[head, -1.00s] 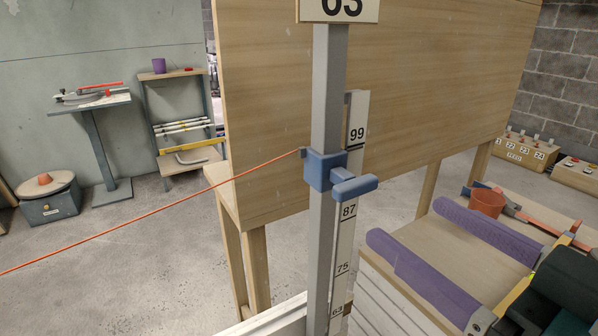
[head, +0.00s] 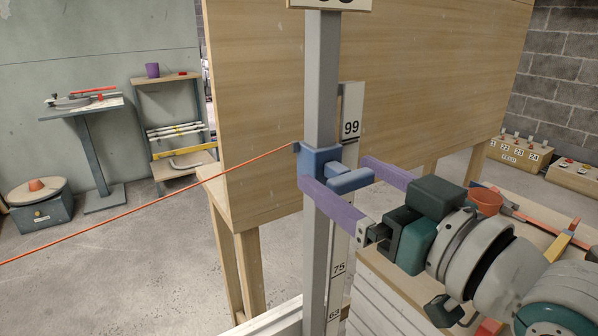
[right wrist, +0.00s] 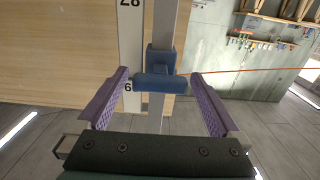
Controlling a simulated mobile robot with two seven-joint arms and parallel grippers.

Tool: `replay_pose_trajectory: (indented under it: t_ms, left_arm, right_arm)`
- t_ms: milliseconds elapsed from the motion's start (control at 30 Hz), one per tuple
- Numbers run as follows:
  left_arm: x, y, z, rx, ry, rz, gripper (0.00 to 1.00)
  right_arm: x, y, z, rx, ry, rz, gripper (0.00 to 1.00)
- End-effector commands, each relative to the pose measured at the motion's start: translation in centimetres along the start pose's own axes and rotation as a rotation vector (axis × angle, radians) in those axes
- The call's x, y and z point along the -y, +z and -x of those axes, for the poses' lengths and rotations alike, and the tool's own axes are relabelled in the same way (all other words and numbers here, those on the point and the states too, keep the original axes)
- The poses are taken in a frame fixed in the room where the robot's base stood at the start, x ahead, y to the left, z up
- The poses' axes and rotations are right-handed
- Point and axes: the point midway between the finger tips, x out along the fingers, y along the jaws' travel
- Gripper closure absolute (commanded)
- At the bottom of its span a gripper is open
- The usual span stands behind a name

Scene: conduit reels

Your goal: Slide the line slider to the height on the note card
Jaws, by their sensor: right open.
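The blue line slider (head: 320,162) sits on a grey upright post (head: 322,80), with its handle (head: 350,180) sticking out to the right. It also shows in the right wrist view (right wrist: 158,85). A white scale strip (head: 338,250) behind it shows 99, 75 and 63; the slider is between 99 and 75. The note card (head: 330,4) at the top is cut off, its number unreadable now. My right gripper (head: 334,172) is open, its purple fingers on either side of the handle with gaps visible in the wrist view. My left gripper is not in view.
An orange line (head: 150,215) runs from the slider down to the left. A large wooden panel (head: 260,100) stands behind the post. Shelves and a stand are at far left.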

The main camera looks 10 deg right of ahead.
Motion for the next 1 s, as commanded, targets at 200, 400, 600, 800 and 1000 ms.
replay_pose_trajectory:
  t_ms: [200, 400, 600, 800, 1000]
  left_arm:
    - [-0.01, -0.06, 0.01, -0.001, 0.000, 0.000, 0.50]
    - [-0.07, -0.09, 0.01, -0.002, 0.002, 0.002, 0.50]
    - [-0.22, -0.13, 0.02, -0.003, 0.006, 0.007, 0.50]
    - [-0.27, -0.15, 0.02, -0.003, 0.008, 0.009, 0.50]
    - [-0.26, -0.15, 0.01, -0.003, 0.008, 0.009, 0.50]
  right_arm:
    - [0.01, 0.00, 0.02, 0.000, 0.000, -0.001, 0.07]
    - [0.01, 0.00, 0.03, 0.000, 0.000, -0.001, 0.29]
    - [0.01, 0.01, 0.04, 0.000, 0.000, -0.001, 0.52]
    - [0.01, 0.00, 0.04, 0.000, 0.000, 0.000, 0.74]
    - [0.01, -0.01, 0.04, 0.000, 0.000, 0.000, 0.97]
